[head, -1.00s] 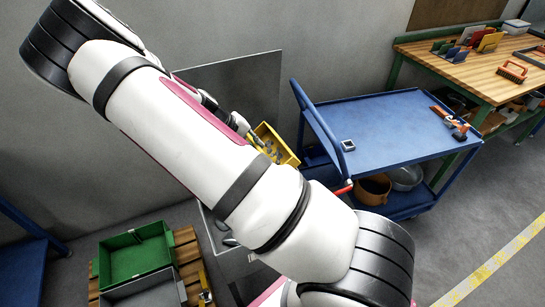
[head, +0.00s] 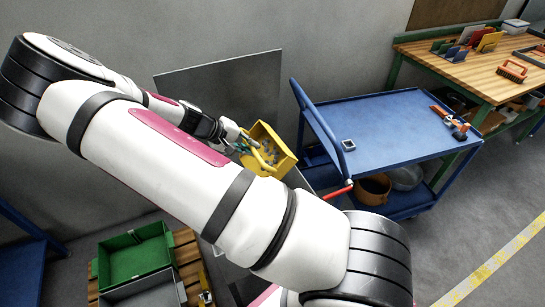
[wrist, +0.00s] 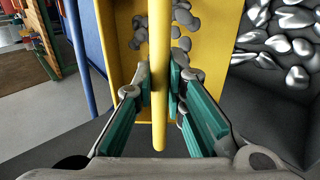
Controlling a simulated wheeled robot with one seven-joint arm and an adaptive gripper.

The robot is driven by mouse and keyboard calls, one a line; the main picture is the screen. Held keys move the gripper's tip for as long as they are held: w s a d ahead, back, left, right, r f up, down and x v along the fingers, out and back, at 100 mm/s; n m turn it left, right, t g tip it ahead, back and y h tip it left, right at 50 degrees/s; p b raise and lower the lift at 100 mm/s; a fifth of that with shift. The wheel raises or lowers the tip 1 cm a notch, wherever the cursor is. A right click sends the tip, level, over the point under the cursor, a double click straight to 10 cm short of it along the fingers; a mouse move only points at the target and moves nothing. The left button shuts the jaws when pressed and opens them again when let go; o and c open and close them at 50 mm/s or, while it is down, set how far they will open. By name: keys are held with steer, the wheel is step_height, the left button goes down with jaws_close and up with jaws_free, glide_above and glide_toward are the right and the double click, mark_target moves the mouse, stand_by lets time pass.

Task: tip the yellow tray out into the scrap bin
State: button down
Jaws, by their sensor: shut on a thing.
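The yellow tray (head: 284,160) hangs in the air at the end of my arm in the head view, tilted, with grey pieces inside. In the wrist view the tray (wrist: 216,20) has its yellow bar handle (wrist: 159,60) between the green finger pads of my gripper (wrist: 160,92), which is shut on it. My gripper also shows at the tray's left side in the head view (head: 243,146). The scrap bin (wrist: 262,112) is dark grey and lies right of and below the tray in the wrist view, with shiny metal pieces (wrist: 285,45) in it. My arm hides most of it in the head view.
A grey upright panel (head: 225,88) stands behind my gripper. A blue cart (head: 395,130) is close to the tray's right. A green crate (head: 135,258) and a grey crate sit on a wooden pallet at lower left. A workbench (head: 480,75) stands at upper right.

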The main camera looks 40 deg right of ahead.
steer(key=shift+a, duration=0.1)
steer(key=shift+w+a+h+b, duration=0.25)
steer(key=shift+a+h+b, duration=0.1)
steer(key=shift+a+h, duration=0.4)
steer(key=shift+a, duration=0.15)
stand_by(0.7)
steer(key=shift+w+a+f+g+h+b, duration=0.15)
steer(key=shift+a+h+b, duration=0.15)
steer(key=shift+a+h, duration=0.15)
steer(key=shift+w+a+g+h+b, duration=0.1)
steer(key=shift+a+g+h+b, duration=0.05)
steer(key=shift+a+h+b, duration=0.2)
stand_by(0.5)
steer(key=s+d+r+t+y+p, duration=0.1)
steer(key=d+y+p, duration=0.2)
steer(key=d+y, duration=0.2)
steer(key=shift+s+d+r+p, duration=0.25)
steer(key=shift+s+d+p, duration=0.05)
steer(key=shift+d, duration=0.25)
